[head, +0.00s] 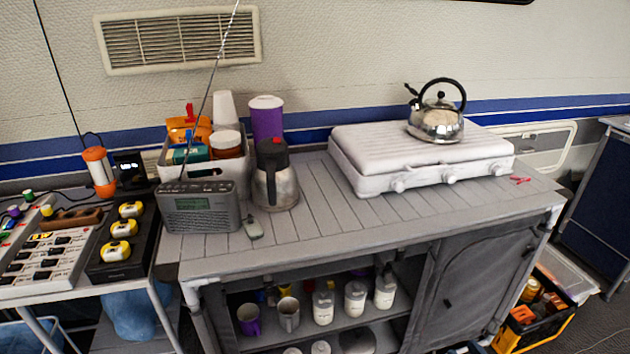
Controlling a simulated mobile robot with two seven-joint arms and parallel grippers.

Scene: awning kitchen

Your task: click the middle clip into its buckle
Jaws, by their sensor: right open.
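A white board (45,260) lies on the low table at the far left. It carries rows of small dark pieces that look like clips and buckles. In the middle row, one dark piece (15,267) is on the left and another (48,263) is on the right, with a gap apparently between them. They are too small to tell clip from buckle. Only a dark part of my right gripper (466,347) seems to show at the bottom edge, below the cabinet door and far right of the board. Nothing shows in it. My left gripper is not in view.
A black case (122,262) with yellow items stands right of the board. A radio (198,207) with a tall antenna, a flask (274,178) and a white stove (415,158) with a kettle (437,118) stand on the counter (330,222). A crate (545,325) sits at the lower right.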

